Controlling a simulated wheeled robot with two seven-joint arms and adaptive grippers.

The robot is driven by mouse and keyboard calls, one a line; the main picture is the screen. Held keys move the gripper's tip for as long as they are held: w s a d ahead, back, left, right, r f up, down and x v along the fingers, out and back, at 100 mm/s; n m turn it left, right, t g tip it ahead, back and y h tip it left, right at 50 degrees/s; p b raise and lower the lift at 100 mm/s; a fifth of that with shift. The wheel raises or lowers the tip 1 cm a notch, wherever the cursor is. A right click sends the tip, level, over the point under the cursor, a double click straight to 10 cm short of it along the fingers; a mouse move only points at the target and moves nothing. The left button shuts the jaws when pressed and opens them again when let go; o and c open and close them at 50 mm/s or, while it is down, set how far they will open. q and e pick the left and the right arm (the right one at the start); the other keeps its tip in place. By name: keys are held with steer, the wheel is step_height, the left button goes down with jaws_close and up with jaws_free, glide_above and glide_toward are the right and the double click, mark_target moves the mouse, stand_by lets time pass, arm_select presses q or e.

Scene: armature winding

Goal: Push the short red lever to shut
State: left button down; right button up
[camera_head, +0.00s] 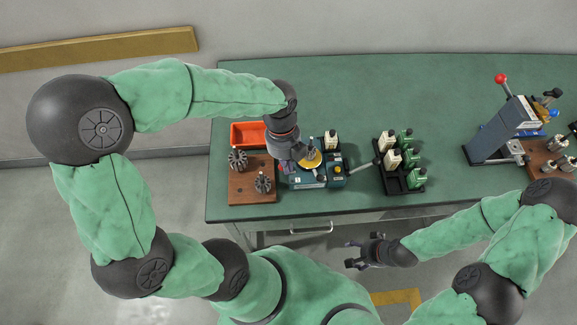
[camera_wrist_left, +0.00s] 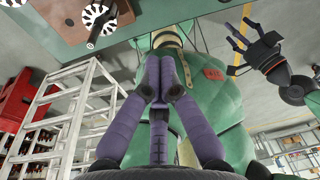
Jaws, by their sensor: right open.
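The blue-grey winding machine (camera_head: 307,180) with a yellow disc stands on the green table. No short red lever can be made out on it; my left wrist covers part of it. My left gripper (camera_head: 303,158) is over the machine in the head view. In the left wrist view its purple fingers (camera_wrist_left: 162,72) meet at the tips with nothing visible between them. A red ball knob (camera_head: 501,78) tops a lever on the grey press (camera_head: 500,130) at the far right. My right gripper (camera_head: 354,254) is open and empty in front of the table; it also shows in the left wrist view (camera_wrist_left: 240,32).
A brown board (camera_head: 252,190) with dark armatures and a red-orange bin (camera_head: 247,134) lie left of the machine. A black tray (camera_head: 397,183) of white and green parts is to its right. The table (camera_head: 440,100) is clear between tray and press.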

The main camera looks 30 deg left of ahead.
stand_by(0.3)
arm_select(q)
step_height(320, 180, down, 10)
steer(key=d+b, duration=0.1)
steer(key=b, duration=0.3)
steer(key=shift+w+a+r, duration=0.25)
steer(key=shift+w+a, duration=0.3)
steer(key=shift+a, duration=0.05)
steer(key=shift+w+a+r, duration=0.2)
steer(key=shift+w+a, duration=0.3)
steer(key=shift+a, duration=0.1)
steer(key=shift+r, duration=0.1)
